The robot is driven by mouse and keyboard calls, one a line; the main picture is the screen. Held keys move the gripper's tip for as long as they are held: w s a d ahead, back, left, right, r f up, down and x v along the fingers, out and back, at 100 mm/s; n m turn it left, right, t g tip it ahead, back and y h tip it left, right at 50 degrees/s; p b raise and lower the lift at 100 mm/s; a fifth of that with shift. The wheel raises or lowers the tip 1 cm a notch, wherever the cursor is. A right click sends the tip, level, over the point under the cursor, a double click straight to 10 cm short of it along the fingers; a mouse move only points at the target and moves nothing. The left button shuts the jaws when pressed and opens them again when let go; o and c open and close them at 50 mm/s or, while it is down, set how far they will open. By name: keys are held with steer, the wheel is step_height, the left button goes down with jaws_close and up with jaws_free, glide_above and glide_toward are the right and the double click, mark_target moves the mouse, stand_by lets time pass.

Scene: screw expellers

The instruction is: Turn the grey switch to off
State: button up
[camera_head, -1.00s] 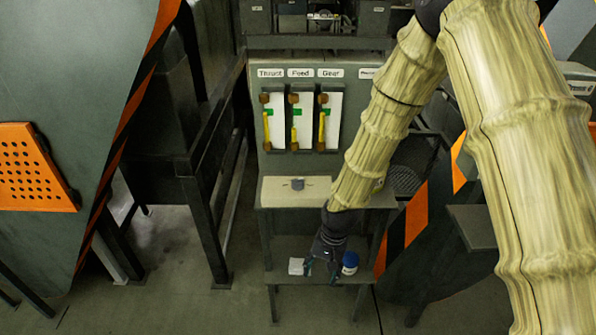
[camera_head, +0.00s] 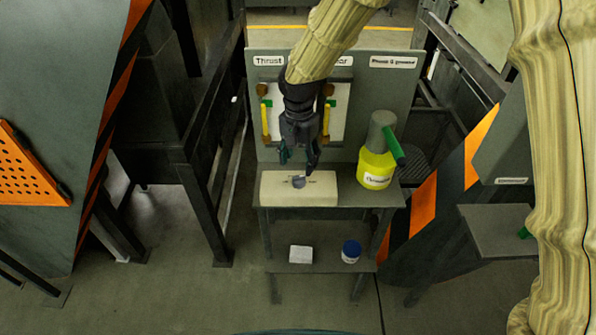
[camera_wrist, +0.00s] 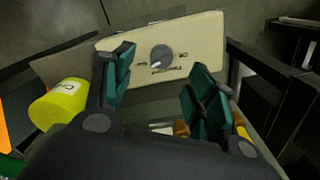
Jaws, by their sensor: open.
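The grey switch (camera_head: 299,182) is a small round knob on top of a cream box (camera_head: 325,190) on the upper shelf of the stand. In the wrist view the grey switch (camera_wrist: 162,57) shows a light pointer mark, with small labels on either side that I cannot read. My gripper (camera_head: 299,158) is just above and behind the switch in the head view, pointing down. In the wrist view my gripper (camera_wrist: 160,80) has its two green-padded fingers wide apart, with nothing between them. The switch appears beyond the fingertips, apart from them.
A yellow bottle (camera_head: 376,168) with a grey top and green handle stands right of the box. A white block (camera_head: 301,254) and a blue-lidded jar (camera_head: 351,251) sit on the lower shelf.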

mark_target(299, 177)
steer(key=shift+s+f+p, duration=0.35)
steer(key=shift+s+f, duration=0.05)
steer(key=shift+f, duration=0.4)
steer(key=w+f, duration=0.1)
steer(key=f, duration=0.2)
steer(key=w+f+p, duration=0.1)
steer(key=shift+w+f, duration=0.3)
steer(key=shift+s+f, duration=0.1)
steer(key=shift+f, duration=0.2)
steer(key=shift+s+f+p, duration=0.25)
steer(key=shift+s+p, duration=0.1)
steer(key=shift+s, duration=0.35)
steer(key=shift+w+f, duration=0.5)
steer(key=shift+s+r, duration=0.25)
steer(key=shift+s, duration=0.05)
steer(key=c, duration=1.1)
